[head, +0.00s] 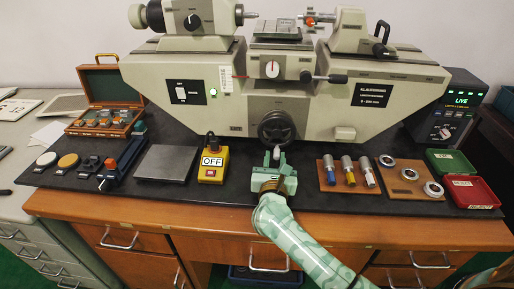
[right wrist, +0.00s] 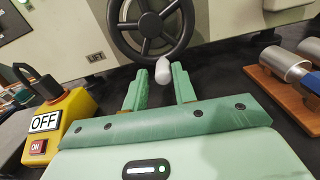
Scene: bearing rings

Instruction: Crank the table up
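The table crank is a black handwheel (head: 277,128) low on the front of the beige measuring machine, with a pale knob (head: 277,152) at its lower rim. In the right wrist view the spoked handwheel (right wrist: 150,28) and its white knob (right wrist: 163,69) show close up. My right gripper (head: 275,160) is in front of the wheel's bottom. Its green fingers (right wrist: 160,85) are open, one on each side of the knob, with gaps visible. The small table (head: 276,32) sits at the top middle of the machine. My left gripper is not in view.
A yellow box with an OFF sign (head: 213,162) stands left of my right gripper. A wooden board with several cylinders (head: 348,175) and a board with rings (head: 410,177) lie to the right. A grey plate (head: 166,163) lies further left.

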